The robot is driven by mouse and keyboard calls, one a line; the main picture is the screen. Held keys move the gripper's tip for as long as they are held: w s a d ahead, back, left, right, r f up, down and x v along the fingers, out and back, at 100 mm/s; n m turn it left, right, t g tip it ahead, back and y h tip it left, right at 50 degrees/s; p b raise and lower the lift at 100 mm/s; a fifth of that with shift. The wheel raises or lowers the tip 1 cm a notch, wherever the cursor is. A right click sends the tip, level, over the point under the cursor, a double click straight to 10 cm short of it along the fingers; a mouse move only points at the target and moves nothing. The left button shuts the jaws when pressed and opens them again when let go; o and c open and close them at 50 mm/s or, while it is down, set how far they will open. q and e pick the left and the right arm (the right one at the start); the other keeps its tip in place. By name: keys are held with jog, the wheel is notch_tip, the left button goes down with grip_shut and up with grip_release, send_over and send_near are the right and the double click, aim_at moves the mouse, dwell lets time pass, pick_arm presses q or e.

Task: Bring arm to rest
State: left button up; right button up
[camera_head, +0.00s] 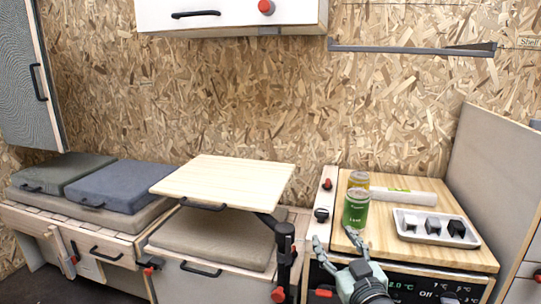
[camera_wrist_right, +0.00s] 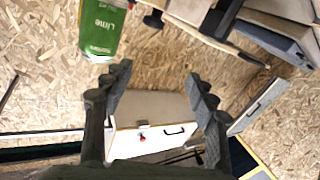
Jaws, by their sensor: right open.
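My right gripper (camera_head: 341,249) is low in the head view, in front of the wooden counter (camera_head: 420,190). Its fingers are spread and nothing is between them. In the right wrist view the two fingers (camera_wrist_right: 160,95) stand wide apart. A green can (camera_head: 356,210) stands upright on the counter just behind the fingers, apart from them as far as I can see. The green can, labelled Lime, also shows in the wrist view (camera_wrist_right: 103,28), beyond the left finger. My left gripper is not in view.
A second can (camera_head: 358,180) and a white roll (camera_head: 404,196) lie behind the green can. A grey tray (camera_head: 408,236) with several small blocks is at right. A swivel table (camera_head: 225,180) stands left of the counter. A white cabinet (camera_head: 225,16) hangs above. The air between is free.

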jog(key=s+d+f+m+g+h, duration=0.1)
jog(key=s+d+f+g+h, duration=0.2)
jog(key=f, duration=0.4)
jog(key=s+d+f+m+g, duration=0.1)
jog(key=s+d+f+g, duration=0.15)
jog(key=s+f, duration=0.4)
jog(key=s+d+f+g+h, duration=0.2)
jog(key=s+d+f+g, duration=0.15)
jog(key=f, duration=0.45)
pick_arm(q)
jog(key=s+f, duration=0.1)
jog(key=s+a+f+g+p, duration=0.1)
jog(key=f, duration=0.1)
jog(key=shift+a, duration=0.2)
pick_arm(e)
jog(key=s+d+f+g, duration=0.1)
jog(key=s+f+g, duration=0.2)
jog(key=s, duration=0.6)
jog(key=s+d+f+g, duration=0.2)
jog(key=s+f+g, duration=0.1)
jog(key=s+f, duration=0.4)
jog(key=shift+s+d, duration=0.2)
jog(key=shift+s, duration=1)
jog(key=shift+w, duration=0.1)
